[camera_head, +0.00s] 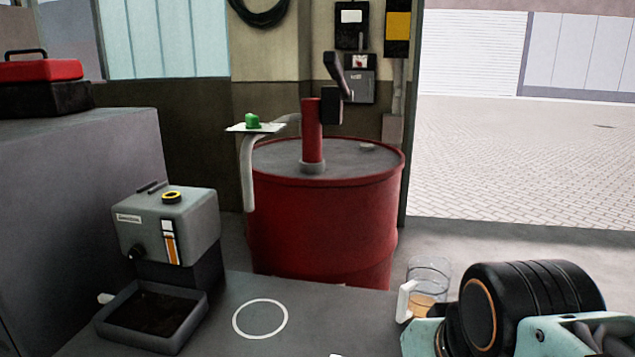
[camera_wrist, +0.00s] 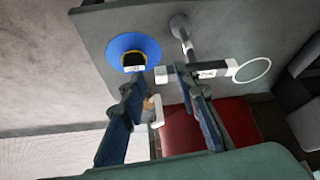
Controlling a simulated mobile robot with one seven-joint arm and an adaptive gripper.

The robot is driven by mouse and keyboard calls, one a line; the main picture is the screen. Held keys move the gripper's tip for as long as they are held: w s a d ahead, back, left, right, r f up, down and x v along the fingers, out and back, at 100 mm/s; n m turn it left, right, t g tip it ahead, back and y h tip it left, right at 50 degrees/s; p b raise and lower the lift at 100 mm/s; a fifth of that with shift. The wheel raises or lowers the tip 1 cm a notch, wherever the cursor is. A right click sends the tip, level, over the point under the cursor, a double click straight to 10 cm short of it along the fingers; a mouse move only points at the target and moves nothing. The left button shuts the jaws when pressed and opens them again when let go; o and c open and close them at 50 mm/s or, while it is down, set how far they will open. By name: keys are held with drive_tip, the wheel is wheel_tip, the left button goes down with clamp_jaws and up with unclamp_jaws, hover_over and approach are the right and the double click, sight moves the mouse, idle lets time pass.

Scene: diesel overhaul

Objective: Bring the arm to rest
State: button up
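My gripper (camera_wrist: 158,80) is open in the wrist view, with its two fingers spread well apart and nothing visibly gripped. In the head view my arm enters at the lower right, and the fingers do not show there. A clear jug (camera_head: 430,282) with a white handle and amber liquid stands behind my arm, its lower part partly hidden. What looks like the jug's white handle shows between the fingers in the wrist view (camera_wrist: 157,112); I cannot tell how far beyond them it is.
A red drum (camera_head: 320,225) with a pump stands behind the bench. A grey dispenser (camera_head: 170,225) with a black tray (camera_head: 150,318) is at left. A white ring (camera_head: 260,319) marks the clear bench top. A blue funnel-like item (camera_wrist: 122,48) shows in the wrist view.

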wheel_tip(320, 180, up, 27)
drive_tip(key=p, duration=2.5)
drive_tip(key=shift+p, duration=0.35)
